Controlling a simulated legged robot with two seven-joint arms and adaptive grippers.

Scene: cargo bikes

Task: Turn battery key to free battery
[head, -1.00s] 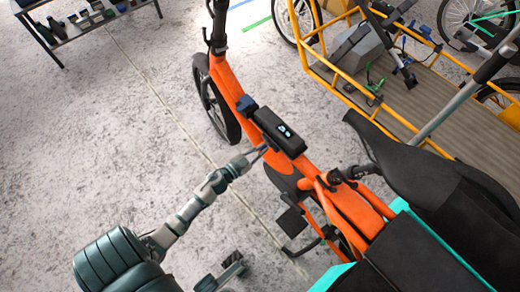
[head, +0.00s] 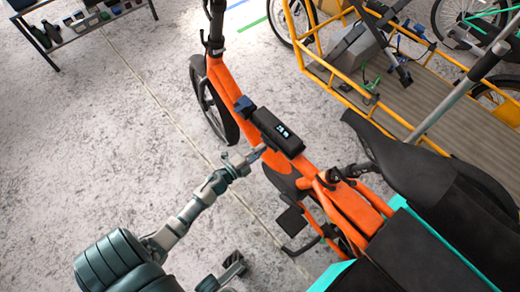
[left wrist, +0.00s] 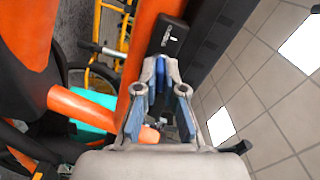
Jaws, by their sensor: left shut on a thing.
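The orange bike (head: 345,205) stands in the middle of the head view. Its black battery (head: 278,132) with a small lit display sits on the frame; it also shows in the left wrist view (left wrist: 170,38). My left gripper (head: 260,150) reaches the near side of the battery from the lower left. In the left wrist view its fingertips (left wrist: 161,66) are close together at the battery's end, shut on the battery key. The key itself is mostly hidden between the fingers. My right gripper is not in view.
A black saddle (head: 400,160) and a dark box with teal edges (head: 410,250) lie to the right. A yellow cargo bike (head: 350,100) stands behind. A shelf (head: 85,25) is at the upper left. The floor at left is clear.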

